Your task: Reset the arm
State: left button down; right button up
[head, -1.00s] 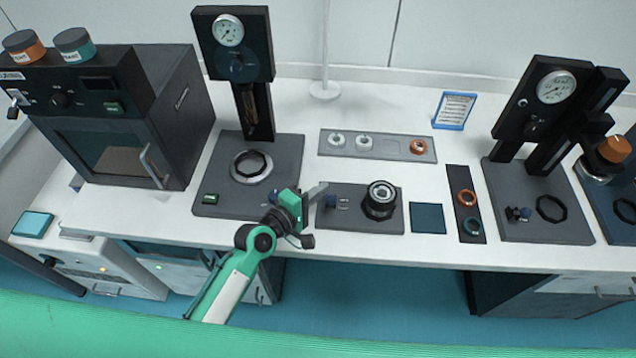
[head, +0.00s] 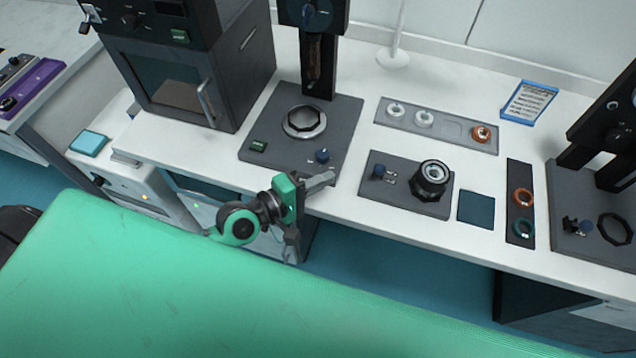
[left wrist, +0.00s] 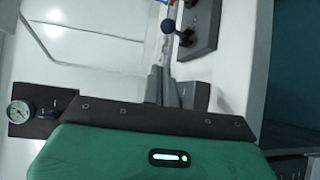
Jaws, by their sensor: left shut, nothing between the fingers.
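My left gripper (head: 322,181) is in the head view, at the front edge of the white table (head: 340,215), with its fingers together and empty. Its fingers also show in the left wrist view (left wrist: 160,72), shut with nothing between them. It hovers in front of the black press base (head: 268,165) and left of the plate with the black round fixture (head: 430,180). My left arm comes up from the lower left. My right gripper is not in either view.
A dark oven (head: 180,75) stands at the left. A grey tray with rings (head: 455,130), a teal square pad (head: 476,207) and a black strip with two rings (head: 520,210) lie to the right. The floor in front is clear.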

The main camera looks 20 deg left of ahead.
pick_arm(q)
jog(key=shift+s+a+r, duration=0.1)
jog(key=shift+s+a, duration=0.2)
jog(key=shift+s, duration=0.15)
